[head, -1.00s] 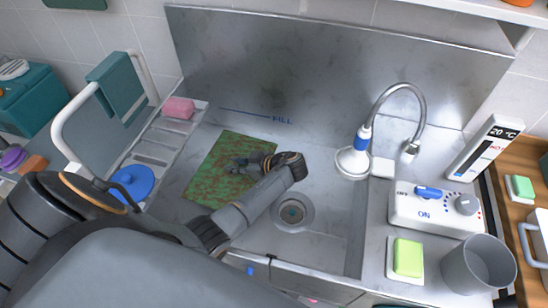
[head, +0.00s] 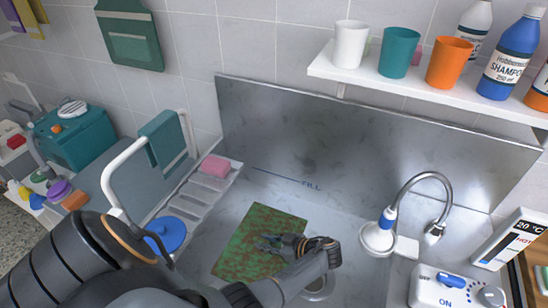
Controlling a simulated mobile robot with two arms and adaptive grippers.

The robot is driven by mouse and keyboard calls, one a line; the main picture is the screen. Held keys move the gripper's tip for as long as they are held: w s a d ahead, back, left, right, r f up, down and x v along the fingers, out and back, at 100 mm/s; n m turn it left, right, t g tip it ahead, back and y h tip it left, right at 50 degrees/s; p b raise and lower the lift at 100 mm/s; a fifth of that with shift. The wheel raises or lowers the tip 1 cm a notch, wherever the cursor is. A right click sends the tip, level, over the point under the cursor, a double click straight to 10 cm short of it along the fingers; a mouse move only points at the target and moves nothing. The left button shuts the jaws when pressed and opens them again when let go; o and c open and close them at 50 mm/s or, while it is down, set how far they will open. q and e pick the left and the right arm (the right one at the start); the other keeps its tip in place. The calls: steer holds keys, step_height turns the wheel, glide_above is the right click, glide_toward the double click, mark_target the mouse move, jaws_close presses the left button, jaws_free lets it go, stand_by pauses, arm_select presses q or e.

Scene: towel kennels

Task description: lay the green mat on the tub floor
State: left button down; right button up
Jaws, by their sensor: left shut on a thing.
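The green mat (head: 250,262), mottled with brown, looks spread flat on the floor of the grey metal tub (head: 345,222). It lies on the left side of the tub floor. My left gripper (head: 272,240) is over the middle of the mat, its fingers low and shut on it. The grip point itself is small and partly hidden. My right gripper is not in view.
A shower head (head: 378,237) on a curved hose stands at the tub's right, by a control box (head: 455,290). A rack with pink soap (head: 215,166), a blue round lid (head: 166,234) and a white rail (head: 125,160) line the left. A shelf (head: 420,85) holds cups and bottles.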

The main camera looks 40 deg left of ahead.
mark_target(268, 232)
arm_select(q)
steer(key=w+a+f+b, duration=0.3)
steer(key=shift+w, duration=0.25)
steer(key=f+b, duration=0.1)
steer(key=w+a+f+b, duration=0.1)
steer(key=b, duration=0.1)
steer(key=w+a+f+b, duration=0.1)
steer(key=b, duration=0.1)
steer(key=shift+w+f, duration=0.2)
steer(key=shift+f, duration=0.15)
steer(key=shift+w+a+f, duration=0.15)
steer(key=shift+w, duration=0.05)
steer(key=shift+w+a+f+b, duration=0.1)
steer(key=shift+f+b, duration=0.1)
steer(key=shift+b, duration=0.3)
steer(key=f+b, duration=0.3)
steer(key=shift+w+a+f, duration=0.15)
steer(key=shift+w+f, duration=0.05)
steer(key=shift+f, duration=0.1)
steer(key=shift+r, duration=0.1)
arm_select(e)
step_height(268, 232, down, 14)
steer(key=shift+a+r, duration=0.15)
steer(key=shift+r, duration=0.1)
